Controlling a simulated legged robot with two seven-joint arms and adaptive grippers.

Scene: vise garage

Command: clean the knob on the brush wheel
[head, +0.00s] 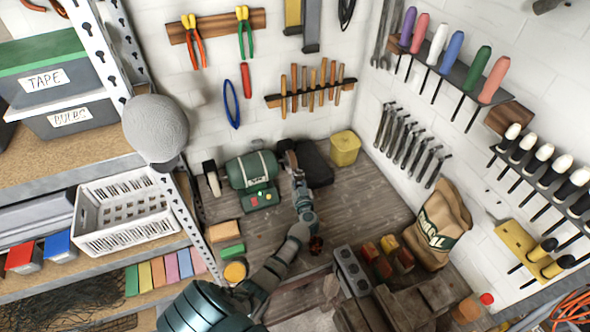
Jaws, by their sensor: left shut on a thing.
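A green bench grinder (252,170) stands at the back of the wooden workbench, with red and green buttons on its base. A dark and pale wheel (210,178) shows at its left end. Its right end is partly hidden by my left gripper (290,158), so I cannot make out the brush wheel there. My left arm reaches up from the bottom, and the gripper is shut beside the grinder's right end. The knob in its jaws is too small and covered to see clearly. I cannot tell whether it touches the wheel. My right gripper is not in view.
A black case (314,163) stands just right of the gripper, then a yellow tin (345,148) and a paper sack (438,225). A metal shelf with a white basket (125,210) is at left. Tools hang on the walls.

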